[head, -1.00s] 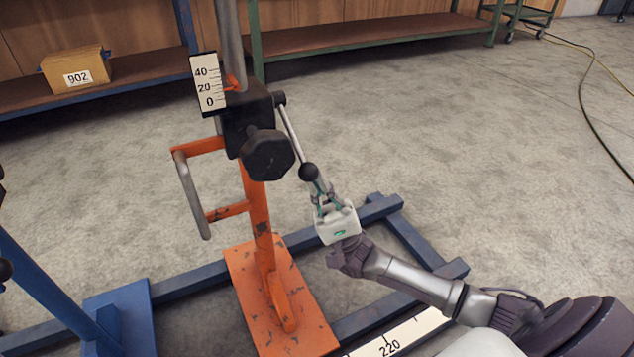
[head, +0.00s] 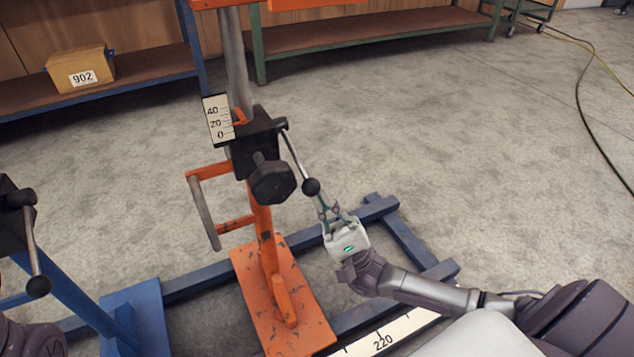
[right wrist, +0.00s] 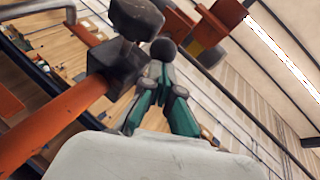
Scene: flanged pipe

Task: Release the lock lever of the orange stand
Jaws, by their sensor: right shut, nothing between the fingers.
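The orange stand (head: 262,222) stands upright on its base plate. Its black clamp block (head: 251,142) carries a dark hand knob (head: 271,183) and the lock lever (head: 293,152). The lever is a thin metal rod slanting down to the right, ending in a black ball (head: 311,187). My right gripper (head: 325,207) is shut and empty, its fingertips just below the ball. In the right wrist view the fingertips (right wrist: 162,68) are close under the ball (right wrist: 163,49); I cannot tell whether they touch. My left gripper is out of view.
A blue stand (head: 75,302) with its own ball-ended lever (head: 36,262) is at the left. Blue floor rails (head: 370,212) run behind and right of the orange base. A scale strip (head: 385,338) lies in front. The floor at the right is open, with a hose (head: 590,120).

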